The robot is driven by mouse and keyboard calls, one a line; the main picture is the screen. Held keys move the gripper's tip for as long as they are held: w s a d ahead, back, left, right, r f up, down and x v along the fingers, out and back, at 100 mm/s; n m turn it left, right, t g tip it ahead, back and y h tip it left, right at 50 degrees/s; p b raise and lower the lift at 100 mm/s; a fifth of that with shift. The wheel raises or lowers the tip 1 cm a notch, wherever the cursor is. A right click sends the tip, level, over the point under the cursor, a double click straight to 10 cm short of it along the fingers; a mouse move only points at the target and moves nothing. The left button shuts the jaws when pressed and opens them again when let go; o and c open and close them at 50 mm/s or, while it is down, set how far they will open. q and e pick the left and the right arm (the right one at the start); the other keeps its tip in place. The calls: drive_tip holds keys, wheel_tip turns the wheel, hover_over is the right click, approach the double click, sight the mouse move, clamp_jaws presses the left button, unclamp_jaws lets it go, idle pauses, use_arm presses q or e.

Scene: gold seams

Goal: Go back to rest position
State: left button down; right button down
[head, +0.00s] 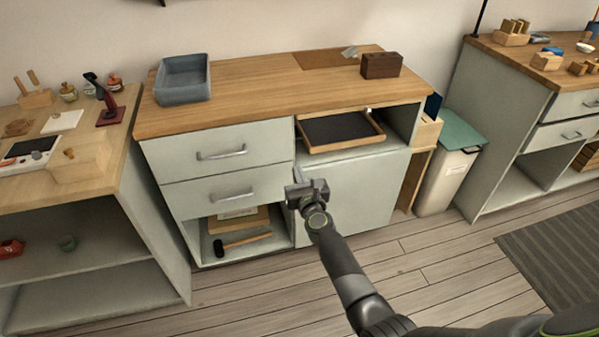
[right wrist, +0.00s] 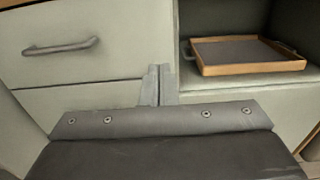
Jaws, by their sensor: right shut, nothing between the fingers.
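My right gripper (head: 299,178) is shut and empty in the head view. It is in front of the cabinet (head: 365,195), near the edge between the drawers and the open shelf. In the right wrist view its closed fingers (right wrist: 160,86) point at the cabinet front, with a drawer handle (right wrist: 60,47) at left and a wooden tray (right wrist: 250,69) at right. Whether the fingertips touch the cabinet I cannot tell. My left gripper is not in view.
The grey bin (head: 183,78) and a dark brown block (head: 381,65) stand on the cabinet's wooden top (head: 270,90). Both drawers (head: 222,150) look shut. A hammer (head: 240,241) lies on the lower shelf. A lidded waste bin (head: 445,180) stands at right. Floor (head: 270,300) in front is clear.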

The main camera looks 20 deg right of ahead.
drive_tip(key=shift+s+f, duration=0.1)
drive_tip(key=shift+s, duration=0.25)
